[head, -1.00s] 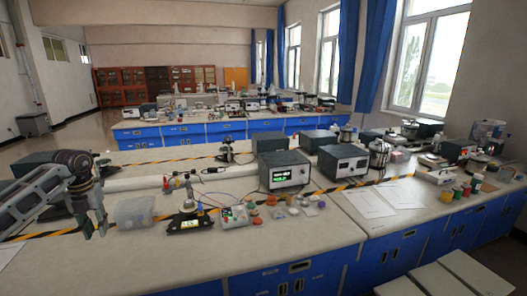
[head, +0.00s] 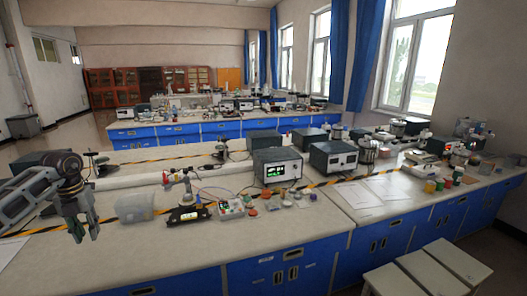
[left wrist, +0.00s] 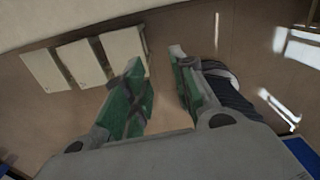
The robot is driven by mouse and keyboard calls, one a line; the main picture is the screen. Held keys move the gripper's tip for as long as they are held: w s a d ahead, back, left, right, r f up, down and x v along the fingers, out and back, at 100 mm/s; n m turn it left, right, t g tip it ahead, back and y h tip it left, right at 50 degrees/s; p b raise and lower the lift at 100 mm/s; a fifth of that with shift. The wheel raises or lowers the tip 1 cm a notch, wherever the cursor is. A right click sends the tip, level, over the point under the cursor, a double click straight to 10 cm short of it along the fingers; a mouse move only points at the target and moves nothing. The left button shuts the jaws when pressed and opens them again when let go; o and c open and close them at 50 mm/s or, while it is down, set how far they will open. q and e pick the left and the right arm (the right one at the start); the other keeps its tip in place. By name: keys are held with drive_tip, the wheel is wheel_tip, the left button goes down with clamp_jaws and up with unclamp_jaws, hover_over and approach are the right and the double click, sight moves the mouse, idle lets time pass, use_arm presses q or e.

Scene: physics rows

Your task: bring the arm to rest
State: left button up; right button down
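My left gripper (head: 84,230) hangs over the left end of the near bench, fingers pointing down. It is left of a clear plastic box (head: 134,208), apart from it. In the left wrist view the gripper's two green-padded fingers (left wrist: 160,88) stand apart with nothing between them, so it is open and empty. The view past the fingers shows brown floor and pale stools. My right arm and gripper are not in view.
The near bench (head: 215,245) carries a dark device with a lit screen (head: 277,168), a small black-based instrument (head: 187,215) and several small coloured parts. Papers (head: 355,195) lie on the right. White stools (head: 430,268) stand in front. The bench's front strip is clear.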

use_arm(q)
drive_tip(key=w+d+f+n+t+h, duration=0.1)
drive_tip(key=w+d+f+t+h, duration=0.3)
drive_tip(key=d+f, duration=0.7)
drive_tip(key=w+d+f+n+t+h, duration=0.1)
drive_tip(key=w+d+f+n+h, duration=0.1)
drive_tip(key=w+d+f+h, duration=0.65)
drive_tip(key=s+d+f+n+t+y, duration=0.25)
drive_tip(key=f+n, duration=0.25)
drive_tip(key=f, duration=0.4)
drive_tip(key=s+d+f+n+t+y, duration=0.15)
drive_tip(key=f+n+t, duration=0.25)
drive_tip(key=f, duration=0.5)
drive_tip(key=s+f+n+g+y, duration=0.3)
drive_tip(key=s+f+n+y, duration=0.65)
drive_tip(key=s+f, duration=1.65)
drive_tip(key=s+d+f+n+g, duration=0.2)
drive_tip(key=s+f, duration=0.2)
drive_tip(key=s, duration=0.6)
drive_tip(key=s+d+f+n+g, duration=0.2)
drive_tip(key=s+d+f+g, duration=0.1)
drive_tip(key=s, duration=0.7)
drive_tip(key=s+d+f+n+g+h, duration=0.1)
drive_tip(key=s+d+f+n+g, duration=0.1)
drive_tip(key=s+f, duration=0.4)
drive_tip(key=s+d+n, duration=0.1)
drive_tip(key=s, duration=0.4)
